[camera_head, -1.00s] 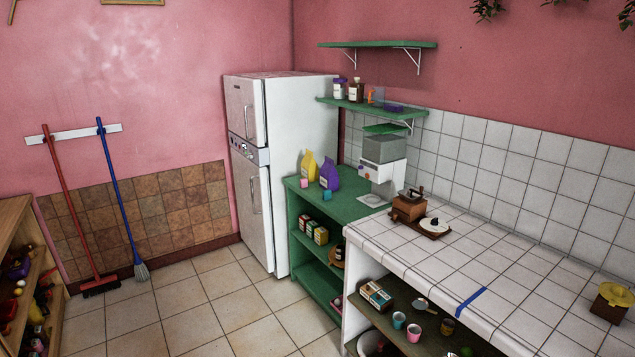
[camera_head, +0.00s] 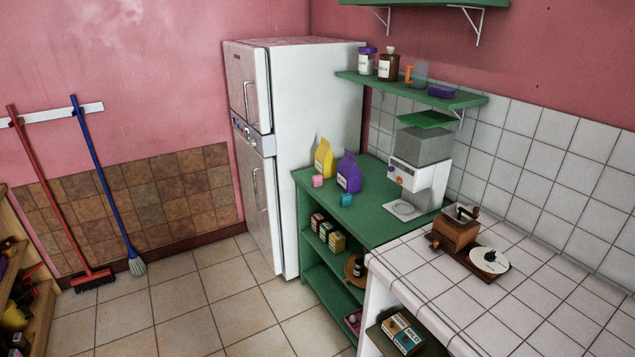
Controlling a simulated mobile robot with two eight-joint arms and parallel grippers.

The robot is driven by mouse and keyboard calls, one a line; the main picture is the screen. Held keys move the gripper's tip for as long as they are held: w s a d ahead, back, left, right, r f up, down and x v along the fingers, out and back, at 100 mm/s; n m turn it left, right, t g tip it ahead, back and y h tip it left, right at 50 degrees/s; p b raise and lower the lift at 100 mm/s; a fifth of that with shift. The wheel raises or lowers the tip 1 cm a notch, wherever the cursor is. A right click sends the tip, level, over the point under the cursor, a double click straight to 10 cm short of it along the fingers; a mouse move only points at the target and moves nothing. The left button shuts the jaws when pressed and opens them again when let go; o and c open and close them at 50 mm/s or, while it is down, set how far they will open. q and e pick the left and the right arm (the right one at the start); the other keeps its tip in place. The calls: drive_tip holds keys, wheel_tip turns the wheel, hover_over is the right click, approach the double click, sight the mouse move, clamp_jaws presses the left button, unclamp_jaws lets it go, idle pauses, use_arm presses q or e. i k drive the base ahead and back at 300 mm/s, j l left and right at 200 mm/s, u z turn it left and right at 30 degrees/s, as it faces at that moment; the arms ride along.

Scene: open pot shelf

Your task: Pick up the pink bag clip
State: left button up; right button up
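A small pink bag clip (camera_head: 318,181) is on the green shelf unit's top (camera_head: 368,213), near its left end. It sits at the foot of a yellow bag (camera_head: 324,158); I cannot tell whether they touch. A purple bag (camera_head: 348,172) stands just right of it. A small teal clip-like piece (camera_head: 346,200) lies in front of the purple bag. Neither of my grippers shows in the head view.
A white grinder-like machine (camera_head: 419,178) stands at the right of the green top. A white fridge (camera_head: 312,130) rises on the left. The tiled counter (camera_head: 420,275) carries a wooden coffee mill (camera_head: 457,232). The tiled floor (camera_head: 210,300) in front is clear.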

sight(316, 180)
drive_tip(key=i+j, duration=0.25)
drive_tip(key=i, duration=0.45)
drive_tip(key=i+j+u, duration=0.15)
drive_tip(key=i, duration=0.5)
drive_tip(key=i+j, duration=0.25)
drive_tip(key=i, duration=0.45)
drive_tip(key=i+j+u, duration=0.1)
drive_tip(key=i, duration=0.6)
